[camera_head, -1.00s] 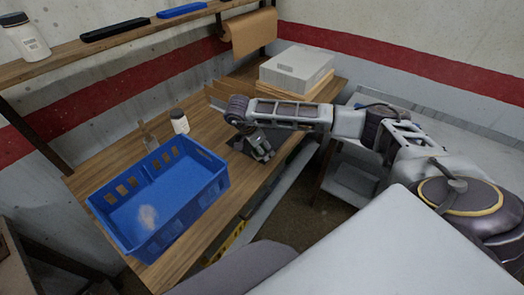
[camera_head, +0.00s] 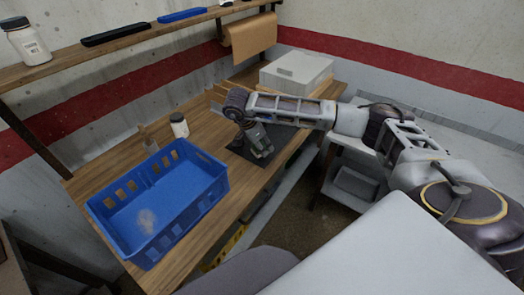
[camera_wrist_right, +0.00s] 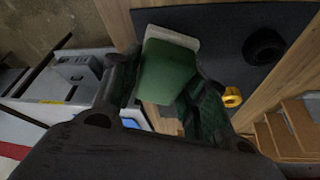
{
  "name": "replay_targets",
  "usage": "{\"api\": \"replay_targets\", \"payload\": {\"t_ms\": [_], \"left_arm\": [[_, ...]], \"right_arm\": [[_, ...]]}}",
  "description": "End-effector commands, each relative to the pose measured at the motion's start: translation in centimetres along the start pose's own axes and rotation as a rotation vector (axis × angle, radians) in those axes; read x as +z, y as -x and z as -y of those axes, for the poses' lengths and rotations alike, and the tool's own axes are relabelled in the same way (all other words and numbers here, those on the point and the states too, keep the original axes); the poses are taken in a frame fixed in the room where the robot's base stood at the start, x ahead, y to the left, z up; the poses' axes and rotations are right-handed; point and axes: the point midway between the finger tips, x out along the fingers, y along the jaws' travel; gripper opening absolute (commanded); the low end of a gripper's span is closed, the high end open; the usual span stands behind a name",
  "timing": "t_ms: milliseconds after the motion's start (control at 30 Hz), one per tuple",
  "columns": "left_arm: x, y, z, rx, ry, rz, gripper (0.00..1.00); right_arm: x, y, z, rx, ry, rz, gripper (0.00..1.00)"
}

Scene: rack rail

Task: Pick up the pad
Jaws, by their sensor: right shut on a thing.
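The pad (camera_wrist_right: 166,72), green with a pale edge, is between the fingers of my right gripper (camera_wrist_right: 162,90) in the right wrist view. The gripper is shut on it, and the pad sticks out past the fingertips. In the head view my right gripper (camera_head: 260,147) is over the dark mat (camera_head: 277,163) on the wooden bench, to the right of the blue crate. The pad is too small and covered there to make out clearly. My left gripper is in neither view.
The blue crate (camera_head: 105,212) stands on the bench at left, with a white bottle (camera_head: 179,126) behind it. A pale grey box (camera_head: 296,72) stands at the far end. In the wrist view a black ring (camera_wrist_right: 264,47) and a yellow piece (camera_wrist_right: 232,97) show.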

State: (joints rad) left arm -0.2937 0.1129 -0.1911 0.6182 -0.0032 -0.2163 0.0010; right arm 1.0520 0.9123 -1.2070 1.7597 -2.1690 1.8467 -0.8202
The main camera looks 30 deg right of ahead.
Motion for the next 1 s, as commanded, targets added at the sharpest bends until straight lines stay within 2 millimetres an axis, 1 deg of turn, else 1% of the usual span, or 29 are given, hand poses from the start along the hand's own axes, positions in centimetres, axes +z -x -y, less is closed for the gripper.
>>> {"api": "replay_targets", "payload": {"t_ms": [33, 200, 300, 433, 700, 867, 1000], "left_arm": [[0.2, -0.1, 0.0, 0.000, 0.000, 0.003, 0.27], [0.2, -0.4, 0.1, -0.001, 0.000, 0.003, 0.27], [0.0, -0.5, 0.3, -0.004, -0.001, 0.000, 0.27], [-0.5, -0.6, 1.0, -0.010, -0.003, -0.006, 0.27], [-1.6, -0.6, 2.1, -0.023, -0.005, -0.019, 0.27], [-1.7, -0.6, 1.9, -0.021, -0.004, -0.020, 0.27], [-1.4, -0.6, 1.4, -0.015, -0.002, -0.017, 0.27]], "right_arm": [[-0.3, 0.8, 0.1, -0.003, -0.001, 0.000, 0.16], [-1.2, 3.1, 0.1, -0.003, 0.000, 0.000, 0.16], [-1.7, 4.3, 0.0, -0.001, 0.000, 0.001, 0.16], [-2.2, 5.3, 0.1, -0.002, -0.001, 0.001, 0.16], [-2.4, 5.9, 0.0, 0.001, 0.000, 0.000, 0.16], [-2.4, 5.8, 0.0, 0.000, 0.000, 0.000, 0.16], [-2.4, 5.8, 0.0, 0.000, 0.000, 0.000, 0.16]]}}
